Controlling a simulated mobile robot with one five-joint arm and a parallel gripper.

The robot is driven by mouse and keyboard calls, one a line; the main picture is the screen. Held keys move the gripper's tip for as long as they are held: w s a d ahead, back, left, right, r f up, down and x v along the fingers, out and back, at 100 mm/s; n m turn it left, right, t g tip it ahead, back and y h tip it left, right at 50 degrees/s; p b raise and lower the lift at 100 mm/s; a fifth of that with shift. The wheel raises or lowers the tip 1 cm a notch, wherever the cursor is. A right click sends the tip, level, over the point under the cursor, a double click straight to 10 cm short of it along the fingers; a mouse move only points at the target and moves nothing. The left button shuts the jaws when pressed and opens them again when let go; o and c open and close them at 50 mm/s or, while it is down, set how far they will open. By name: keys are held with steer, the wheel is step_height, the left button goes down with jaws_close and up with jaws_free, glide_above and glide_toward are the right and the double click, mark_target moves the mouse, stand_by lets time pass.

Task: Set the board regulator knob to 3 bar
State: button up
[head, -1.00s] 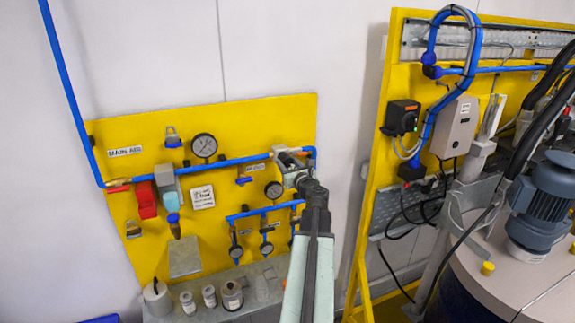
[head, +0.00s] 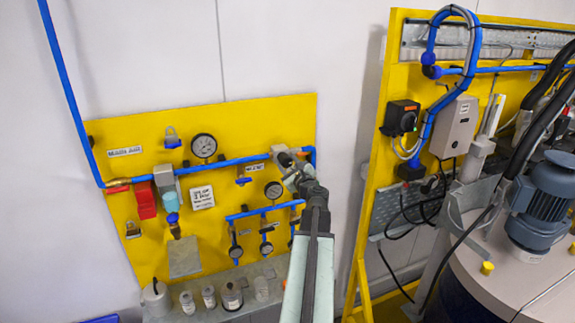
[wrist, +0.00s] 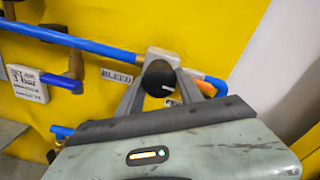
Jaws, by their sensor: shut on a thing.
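The black regulator knob (wrist: 159,78) sits on a pale grey regulator body (wrist: 163,53) in the blue pipe run. It has a light mark on its face. My gripper (wrist: 157,82) has its two fingers on either side of the knob and is shut on it. In the head view my gripper (head: 290,166) is at the upper right of the yellow board (head: 125,170), at the regulator. A small dial gauge (head: 273,189) is just below the regulator; its needle is too small to read. A white tag (wrist: 28,83) reads 3 bar.
A "BLEED" label (wrist: 117,75) is beside the knob. A grey shelf (head: 262,268) holds small containers. A yellow frame (head: 385,130) with a motor (head: 545,195) stands at right.

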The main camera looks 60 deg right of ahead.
stand_by(0.3)
steer(key=o, duration=1.4)
steer(key=v, duration=0.8)
steer(key=shift+w, duration=0.1)
